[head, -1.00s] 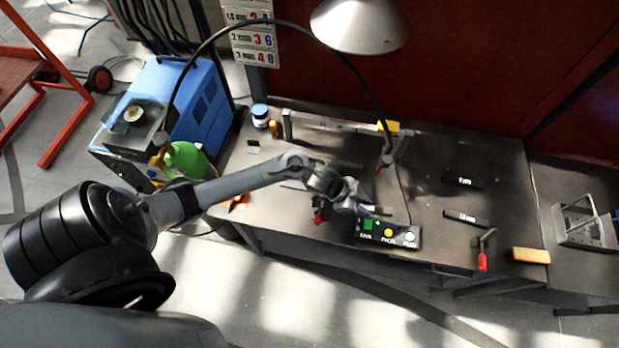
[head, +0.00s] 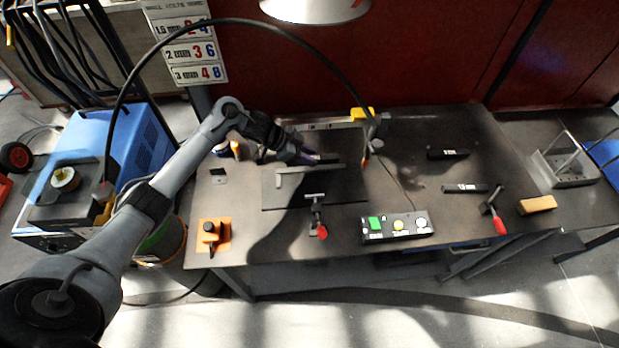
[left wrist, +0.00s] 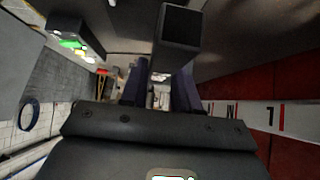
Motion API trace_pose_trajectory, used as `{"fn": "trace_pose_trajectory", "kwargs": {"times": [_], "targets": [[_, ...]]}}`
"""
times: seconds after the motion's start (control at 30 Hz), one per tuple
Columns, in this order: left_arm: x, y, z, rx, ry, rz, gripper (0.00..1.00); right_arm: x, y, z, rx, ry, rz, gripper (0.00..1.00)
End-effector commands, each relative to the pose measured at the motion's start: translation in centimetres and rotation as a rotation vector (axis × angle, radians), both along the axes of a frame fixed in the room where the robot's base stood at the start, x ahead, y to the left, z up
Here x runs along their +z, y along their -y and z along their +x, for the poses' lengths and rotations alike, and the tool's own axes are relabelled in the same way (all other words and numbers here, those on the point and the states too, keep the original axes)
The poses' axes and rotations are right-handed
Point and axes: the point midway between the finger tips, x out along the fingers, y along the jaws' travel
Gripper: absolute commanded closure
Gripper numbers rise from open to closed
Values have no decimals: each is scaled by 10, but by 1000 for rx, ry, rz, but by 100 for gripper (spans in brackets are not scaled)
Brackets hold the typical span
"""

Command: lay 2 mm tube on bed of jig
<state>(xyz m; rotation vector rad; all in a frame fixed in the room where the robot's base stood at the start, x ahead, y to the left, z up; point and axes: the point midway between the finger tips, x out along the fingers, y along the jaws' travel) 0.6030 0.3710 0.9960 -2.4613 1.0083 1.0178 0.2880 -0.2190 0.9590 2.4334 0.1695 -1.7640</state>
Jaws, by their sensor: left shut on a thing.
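My left gripper (head: 308,157) is shut on a dark square-section tube (head: 328,159), held near the back of the jig. In the left wrist view the tube (left wrist: 180,28) sticks out beyond the dark fingers (left wrist: 158,90); its thickness cannot be read. The jig is a dark plate (head: 345,190) with a grey bar (head: 300,169) across its back part and a red-handled clamp (head: 316,205) at its front. I cannot tell whether the tube touches the bed. My right gripper is not in view.
A button box (head: 397,227) stands front right of the jig. Black labelled pieces (head: 448,154) (head: 465,188), a second red-handled clamp (head: 493,208) and a yellow block (head: 537,205) lie to the right. A black cable arches overhead.

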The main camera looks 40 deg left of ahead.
Motion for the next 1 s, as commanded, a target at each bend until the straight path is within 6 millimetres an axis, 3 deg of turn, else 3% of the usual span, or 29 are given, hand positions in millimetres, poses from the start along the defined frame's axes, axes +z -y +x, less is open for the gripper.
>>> {"fn": "trace_pose_trajectory", "kwargs": {"times": [0.13,0.47,0.7,1.0], "targets": [[-24,1,0,1,-1,-3,100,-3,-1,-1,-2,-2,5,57],[-47,1,0,0,0,-2,100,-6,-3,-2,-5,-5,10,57],[-74,1,0,1,0,-1,100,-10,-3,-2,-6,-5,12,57],[-76,0,0,0,2,0,100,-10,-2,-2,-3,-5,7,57]]}}
